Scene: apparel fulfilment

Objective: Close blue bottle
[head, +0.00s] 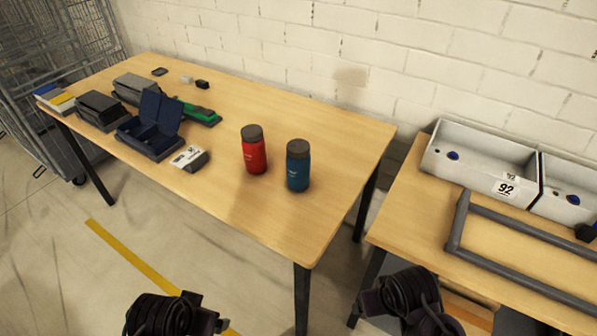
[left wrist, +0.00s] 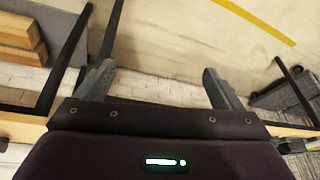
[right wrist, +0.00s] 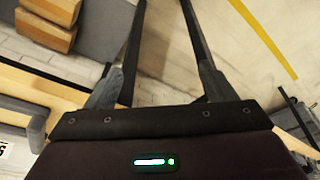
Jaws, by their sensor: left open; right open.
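A blue bottle (head: 298,170) with a dark grey cap (head: 298,148) stands upright near the right end of the wooden table (head: 330,130). The cap sits on top of it; I cannot tell how tight it is. My left gripper (left wrist: 160,85) is open and empty, with floor and wall behind its fingers. My right gripper (right wrist: 160,85) is open and empty, with floor and a table edge behind its fingers. In the head view both arms are low in front of the table, well away from the bottle.
A red bottle (head: 254,154) stands just left of the blue one. An open dark blue case (head: 150,135), a white-labelled box (head: 189,158) and several small boxes lie farther left. A second table at the right carries white bins (head: 480,165) and a grey frame (head: 520,270).

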